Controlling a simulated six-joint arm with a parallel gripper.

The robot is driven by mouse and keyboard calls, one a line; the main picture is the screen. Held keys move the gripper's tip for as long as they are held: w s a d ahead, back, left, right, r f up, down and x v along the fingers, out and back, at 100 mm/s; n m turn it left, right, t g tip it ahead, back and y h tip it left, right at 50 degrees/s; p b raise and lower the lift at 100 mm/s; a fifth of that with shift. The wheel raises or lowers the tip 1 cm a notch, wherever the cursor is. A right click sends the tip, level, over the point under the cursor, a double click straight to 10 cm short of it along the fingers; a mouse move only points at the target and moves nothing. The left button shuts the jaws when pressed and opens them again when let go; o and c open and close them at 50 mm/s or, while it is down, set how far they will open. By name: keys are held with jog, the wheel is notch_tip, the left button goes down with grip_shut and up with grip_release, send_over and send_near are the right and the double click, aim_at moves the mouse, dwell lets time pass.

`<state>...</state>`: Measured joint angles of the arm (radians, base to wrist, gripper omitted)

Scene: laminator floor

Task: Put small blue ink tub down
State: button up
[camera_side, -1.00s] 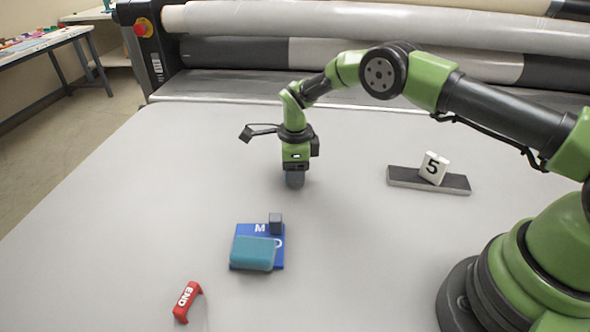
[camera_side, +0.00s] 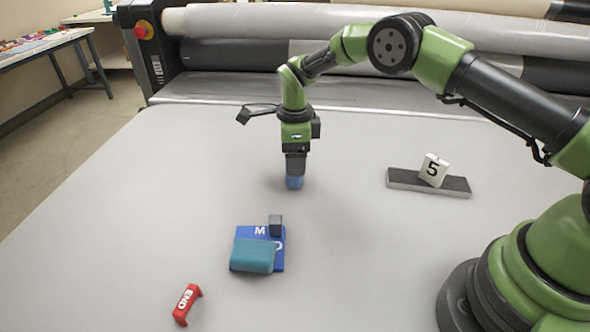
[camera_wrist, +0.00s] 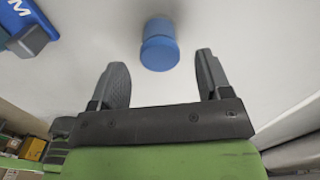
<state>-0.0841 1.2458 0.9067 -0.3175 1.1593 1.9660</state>
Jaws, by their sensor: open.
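The small blue ink tub (camera_side: 294,182) stands upright on the pale table, directly below my gripper (camera_side: 295,172) in the side view. In the wrist view the tub (camera_wrist: 159,46) shows as a blue cylinder with a lid, ahead of and between the two dark fingers. My gripper (camera_wrist: 164,80) is open, with clear gaps on both sides of the tub. In the side view the fingers cover the upper part of the tub, so I cannot tell there how far above it they are.
A blue lettered block (camera_side: 276,262) lies in front, with a teal pouch-like piece (camera_side: 252,255) and a small dark cube (camera_side: 275,225) on it. A red END piece (camera_side: 187,303) is nearer. A dark bar (camera_side: 405,180) with a white 5 block (camera_side: 433,169) lies right. Rollers (camera_side: 400,25) stand behind.

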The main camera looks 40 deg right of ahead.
jog(key=s+r+n+t, duration=0.1)
jog(key=s+r+n, duration=0.2)
jog(key=r, duration=0.5)
jog(key=s+r+n+t+y, duration=0.1)
jog(key=s+r+n, duration=0.3)
jog(key=r, duration=0.5)
jog(key=s+r+n+t, duration=0.1)
jog(key=s+r+n, duration=0.2)
jog(key=r, duration=0.5)
jog(key=s+n+t+y, duration=0.1)
jog(key=s+n+t, duration=0.3)
jog(key=s+n, duration=0.7)
jog(key=s+d+r, duration=0.1)
jog(key=s, duration=0.7)
